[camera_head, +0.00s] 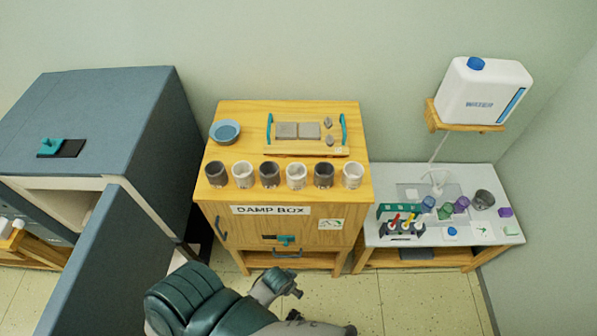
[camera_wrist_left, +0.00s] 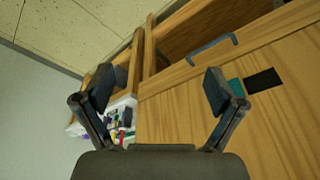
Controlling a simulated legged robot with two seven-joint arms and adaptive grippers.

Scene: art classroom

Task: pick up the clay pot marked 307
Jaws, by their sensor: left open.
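Several small clay pots stand upright in a row along the front of the damp box (camera_head: 340,213) top, alternating dark grey and off-white. They include a dark pot (camera_head: 216,173) at the left end, a white pot (camera_head: 243,174) beside it, and a white pot (camera_head: 352,175) at the right end. Marks on the pots are too small to read, so I cannot tell which is 307. My left gripper (camera_head: 285,286) is low in front of the box, below and apart from the pots. In the left wrist view, its fingers (camera_wrist_left: 160,92) are spread and empty, facing the wooden front. My right gripper is not in view.
A blue bowl (camera_head: 225,131) and a tray with grey slabs (camera_head: 298,131) sit behind the pots. A large blue-grey cabinet (camera_head: 105,115) with an open door (camera_head: 110,255) stands left. A white table (camera_head: 483,240) with tools and cups stands right, below a water jug (camera_head: 485,92).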

